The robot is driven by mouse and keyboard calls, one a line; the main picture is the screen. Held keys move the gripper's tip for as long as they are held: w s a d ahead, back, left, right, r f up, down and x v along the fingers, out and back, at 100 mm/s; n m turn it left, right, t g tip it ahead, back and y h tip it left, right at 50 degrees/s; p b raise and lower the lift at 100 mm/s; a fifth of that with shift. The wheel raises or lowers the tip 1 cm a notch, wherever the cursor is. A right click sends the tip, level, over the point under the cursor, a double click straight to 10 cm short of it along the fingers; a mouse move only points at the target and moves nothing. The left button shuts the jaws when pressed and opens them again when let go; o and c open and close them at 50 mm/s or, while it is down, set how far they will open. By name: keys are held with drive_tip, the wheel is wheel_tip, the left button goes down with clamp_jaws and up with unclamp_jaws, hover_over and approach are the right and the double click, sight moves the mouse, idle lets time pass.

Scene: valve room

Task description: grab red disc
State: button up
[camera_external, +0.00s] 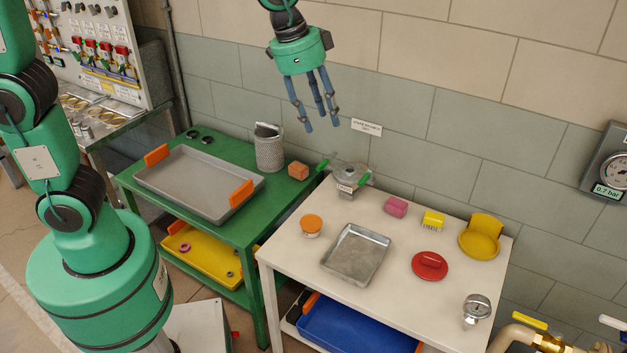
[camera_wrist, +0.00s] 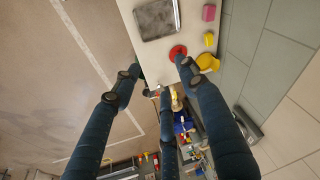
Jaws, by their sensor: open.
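The red disc (camera_external: 429,265) lies flat on the white table (camera_external: 290,255), with a small raised grip on top. It also shows in the wrist view (camera_wrist: 178,51), partly beside a blue finger. My gripper (camera_external: 320,112) has three blue fingers, spread open and empty. It hangs high above the tables, up and to the left of the red disc in the external view. In the wrist view my gripper (camera_wrist: 162,85) has its fingers spread wide with nothing between them.
A green table (camera_external: 125,180) holds a grey tray (camera_external: 198,182).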

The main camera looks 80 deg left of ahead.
drive_tip(key=w+d+f+m+g+p, duration=0.15)
drive_tip(key=w+f, duration=0.25)
drive_tip(key=w, duration=0.8)
drive_tip(key=m+g+p, duration=0.2)
drive_tip(key=m+p, duration=0.1)
drive_tip(key=p, duration=0.5)
hover_over(432, 258)
wheel_tip(432, 258, down, 30)
drive_tip(key=shift+s, duration=0.1)
drive_tip(key=shift+f+b, duration=0.35)
drive_tip(key=shift+f, duration=3.9)
drive_tip(key=shift+f, duration=0.1)
drive_tip(key=shift+d+f, duration=0.1)
drive_tip(key=shift+f, duration=2.35)
